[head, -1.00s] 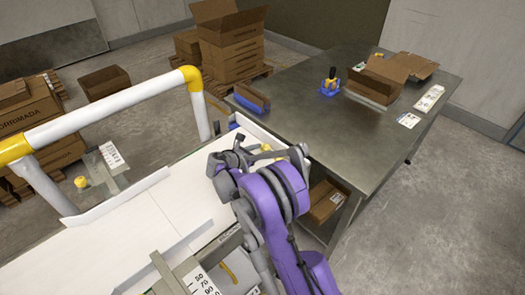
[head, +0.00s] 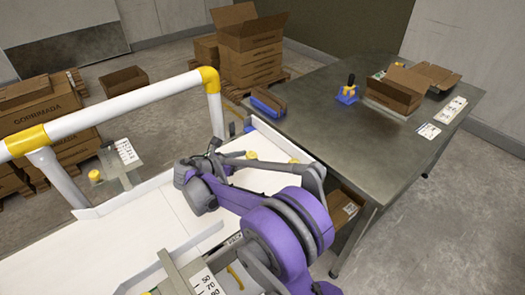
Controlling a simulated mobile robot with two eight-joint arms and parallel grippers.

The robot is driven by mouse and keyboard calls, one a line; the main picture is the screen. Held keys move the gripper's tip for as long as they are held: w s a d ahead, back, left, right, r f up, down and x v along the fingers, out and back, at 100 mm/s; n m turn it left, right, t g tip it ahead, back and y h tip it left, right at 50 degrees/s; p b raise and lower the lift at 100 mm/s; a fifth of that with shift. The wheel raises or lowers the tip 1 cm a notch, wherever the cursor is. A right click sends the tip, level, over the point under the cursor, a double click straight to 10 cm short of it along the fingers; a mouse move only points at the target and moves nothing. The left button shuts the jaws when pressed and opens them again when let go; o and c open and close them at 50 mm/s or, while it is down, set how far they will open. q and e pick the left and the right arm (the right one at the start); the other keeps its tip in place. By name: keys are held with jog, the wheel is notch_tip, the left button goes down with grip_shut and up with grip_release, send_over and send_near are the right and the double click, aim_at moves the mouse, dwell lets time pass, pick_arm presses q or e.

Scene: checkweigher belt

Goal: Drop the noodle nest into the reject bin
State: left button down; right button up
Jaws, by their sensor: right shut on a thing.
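My right arm comes in from the lower right over the white belt. My right gripper (head: 232,154) is at the belt's far end, partly hidden by its own wrist and links. It is shut; a small yellow piece (head: 251,155) shows right by its fingers and looks like the noodle nest, though their contact is not clear. Another small yellow piece (head: 294,160) shows behind the grey arm link, to the right. I cannot tell for certain which container is the reject bin; a blue container with brown sides (head: 267,103) stands at the table's left edge. My left gripper is out of view.
The white belt (head: 130,220) has low side walls, with a white and yellow guard rail (head: 110,103) on its left. A steel table (head: 330,125) at the right carries an open carton (head: 397,90) and a blue holder (head: 347,95). Carton stacks stand behind.

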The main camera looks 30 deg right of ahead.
jog(key=a, duration=0.6)
jog(key=shift+s+a, duration=0.1)
jog(key=shift+s, duration=0.15)
